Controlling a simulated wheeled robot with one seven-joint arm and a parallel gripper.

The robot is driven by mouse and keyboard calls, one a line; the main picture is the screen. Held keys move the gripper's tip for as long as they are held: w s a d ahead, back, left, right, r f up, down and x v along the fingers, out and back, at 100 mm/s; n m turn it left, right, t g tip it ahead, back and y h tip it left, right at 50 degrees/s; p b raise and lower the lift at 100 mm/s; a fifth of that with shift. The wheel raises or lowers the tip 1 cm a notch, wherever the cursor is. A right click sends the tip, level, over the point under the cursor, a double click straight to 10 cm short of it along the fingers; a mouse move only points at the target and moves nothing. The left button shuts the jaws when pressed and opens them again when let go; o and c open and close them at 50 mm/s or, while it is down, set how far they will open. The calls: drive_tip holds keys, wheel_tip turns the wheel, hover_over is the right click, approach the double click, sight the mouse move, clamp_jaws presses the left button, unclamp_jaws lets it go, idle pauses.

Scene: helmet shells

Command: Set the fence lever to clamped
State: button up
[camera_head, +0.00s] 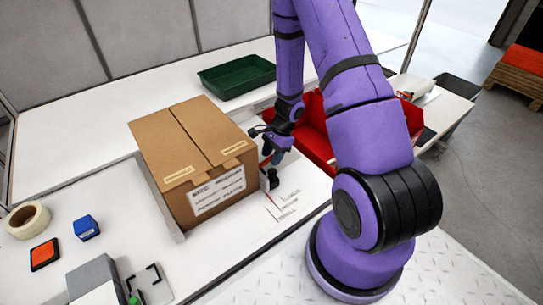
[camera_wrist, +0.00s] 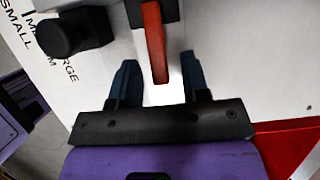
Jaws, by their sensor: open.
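The fence lever (camera_wrist: 154,42) is a red-orange bar in the wrist view, coming down from a dark mount at the top edge. My gripper (camera_wrist: 158,72) is open, with one dark blue finger on each side of the lever's lower end. Gaps show between the lever and both fingers, so it is not gripped. A black knob (camera_wrist: 75,33) sits left of the lever. In the head view my gripper (camera_head: 269,157) is low beside the right side of the cardboard box (camera_head: 190,150). The lever cannot be made out clearly there.
Size markings (camera_head: 286,203) are printed on the white bench near the box. A red bin (camera_head: 315,130) stands close behind and right of my gripper. A green tray (camera_head: 236,76) is at the back. A tape roll (camera_head: 27,220) and small blocks lie front left.

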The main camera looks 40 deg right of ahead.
drive_tip(key=shift+f, duration=0.2)
clamp_jaws()
drive_tip(key=shift+d+f+y, duration=0.15)
drive_tip(key=shift+f+y, duration=0.25)
drive_tip(key=shift+y, duration=0.3)
drive_tip(key=shift+f+y, duration=0.3)
drive_tip(key=shift+y, duration=0.5)
unclamp_jaws()
drive_tip(key=v, duration=1)
drive_tip(key=shift+d+r, duration=0.25)
drive_tip(key=shift+r, duration=0.05)
